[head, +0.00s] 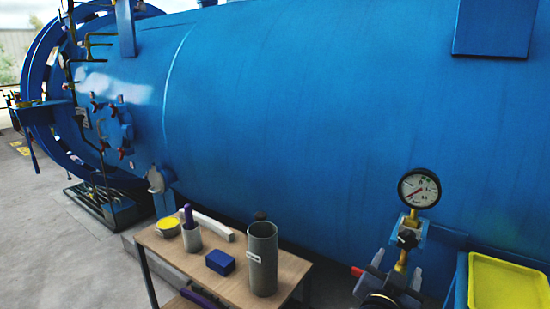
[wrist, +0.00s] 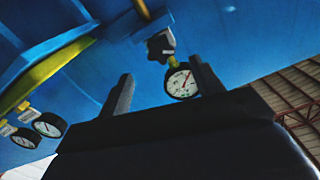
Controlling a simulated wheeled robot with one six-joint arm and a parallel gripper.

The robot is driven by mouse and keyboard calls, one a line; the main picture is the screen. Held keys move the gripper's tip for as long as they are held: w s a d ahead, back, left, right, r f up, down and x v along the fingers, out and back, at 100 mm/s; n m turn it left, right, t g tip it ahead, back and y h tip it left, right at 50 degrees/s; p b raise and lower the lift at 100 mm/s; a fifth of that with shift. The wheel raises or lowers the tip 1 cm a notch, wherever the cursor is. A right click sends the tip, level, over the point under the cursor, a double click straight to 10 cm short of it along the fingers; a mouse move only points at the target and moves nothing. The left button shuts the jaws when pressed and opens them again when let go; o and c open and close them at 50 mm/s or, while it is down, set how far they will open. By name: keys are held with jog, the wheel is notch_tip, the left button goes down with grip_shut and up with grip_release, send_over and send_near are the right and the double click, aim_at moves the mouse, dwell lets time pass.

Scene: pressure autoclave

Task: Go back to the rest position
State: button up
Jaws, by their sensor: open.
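My gripper (head: 394,278) is at the lower right of the head view, just below a round white-faced pressure gauge (head: 419,188) and its black valve knob (head: 407,239). In the wrist view, the two dark fingers of my gripper (wrist: 163,84) stand wide apart with nothing held between them. The same kind of gauge (wrist: 181,83) and black knob (wrist: 160,47) show beyond and between the fingertips, with no clear contact. The gauge sits on a yellow pipe fixed to the big blue autoclave (head: 300,110).
A yellow tray (head: 497,285) is at right. Two more gauges (wrist: 48,125) show in the wrist view.

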aim_at(406, 242)
jog(key=x, duration=0.9)
jog(key=shift+d, duration=0.15)
jog(key=shift+s+f+m+b, duration=0.1)
jog(key=shift+m+b, duration=0.65)
jog(key=shift+m, duration=0.25)
jog(key=m+b, duration=0.1)
jog(key=m, duration=0.1)
jog(key=shift+m, duration=0.4)
jog(key=m+b, duration=0.3)
jog(key=m, duration=0.2)
jog(key=shift+m, duration=0.3)
jog(key=m+b, duration=0.2)
jog(key=m, duration=0.3)
jog(key=m+b, duration=0.1)
jog(key=m, duration=0.4)
jog(key=shift+a+r, duration=0.25)
jog(key=shift+a, duration=0.05)
